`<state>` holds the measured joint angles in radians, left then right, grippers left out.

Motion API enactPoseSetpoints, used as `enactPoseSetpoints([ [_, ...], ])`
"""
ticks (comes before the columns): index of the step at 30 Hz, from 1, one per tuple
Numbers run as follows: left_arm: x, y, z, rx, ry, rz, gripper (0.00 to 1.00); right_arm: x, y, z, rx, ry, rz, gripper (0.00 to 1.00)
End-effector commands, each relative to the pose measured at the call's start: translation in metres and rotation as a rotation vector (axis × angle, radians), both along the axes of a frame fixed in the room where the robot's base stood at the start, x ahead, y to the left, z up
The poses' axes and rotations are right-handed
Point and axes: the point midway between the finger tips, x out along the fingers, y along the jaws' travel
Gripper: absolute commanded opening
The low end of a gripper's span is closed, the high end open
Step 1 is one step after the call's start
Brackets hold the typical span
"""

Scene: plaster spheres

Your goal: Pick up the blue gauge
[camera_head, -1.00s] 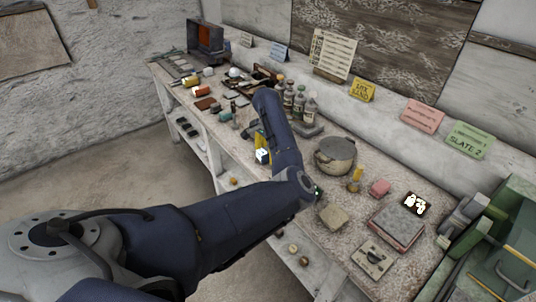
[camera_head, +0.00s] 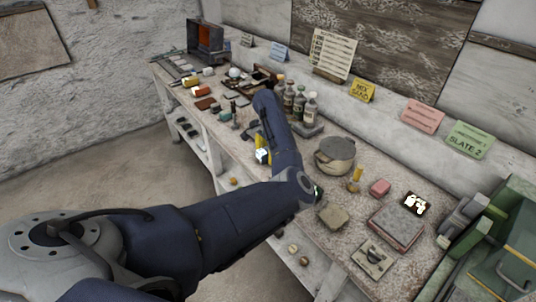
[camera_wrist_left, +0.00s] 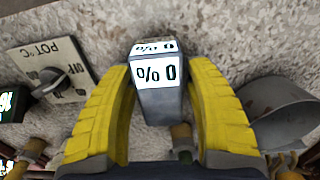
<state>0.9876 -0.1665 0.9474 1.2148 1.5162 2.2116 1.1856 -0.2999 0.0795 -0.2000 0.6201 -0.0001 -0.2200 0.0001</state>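The gauge (camera_wrist_left: 156,85) is a small dark blue-grey block with white faces reading "% 0", standing on the speckled bench in the left wrist view. It also shows in the head view as a small white-and-blue block (camera_head: 262,157) by the bench's front edge. My left gripper (camera_wrist_left: 162,66) is open, with one yellow finger on each side of the gauge; a gap shows on the right, and contact on the left is unclear. In the head view my left gripper (camera_head: 260,143) is partly hidden by my arm. My right gripper is not in view.
A panel with a dial marked "POT °C" (camera_wrist_left: 50,70) lies left of the gripper in the left wrist view; a grey round metal object (camera_wrist_left: 285,108) is at right. In the head view, bottles (camera_head: 299,104) and a pot (camera_head: 334,156) stand right of my forearm.

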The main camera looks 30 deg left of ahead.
Motion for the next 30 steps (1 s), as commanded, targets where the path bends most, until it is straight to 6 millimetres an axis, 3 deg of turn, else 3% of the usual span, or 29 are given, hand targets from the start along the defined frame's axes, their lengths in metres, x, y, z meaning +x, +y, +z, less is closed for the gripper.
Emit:
enactPoseSetpoints([
  [1,0.0,0.0,0.0,0.0,0.0,0.0,0.47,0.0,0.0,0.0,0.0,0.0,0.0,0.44],
  [13,0.0,0.0,0.0,0.0,0.0,0.0,0.02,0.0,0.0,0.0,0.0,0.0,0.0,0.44],
  [23,0.0,0.0,0.003,0.0,0.0,0.001,0.01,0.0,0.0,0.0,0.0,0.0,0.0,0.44],
  [30,0.001,0.0,0.028,0.001,-0.004,0.001,0.01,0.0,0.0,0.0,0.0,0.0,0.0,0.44],
])
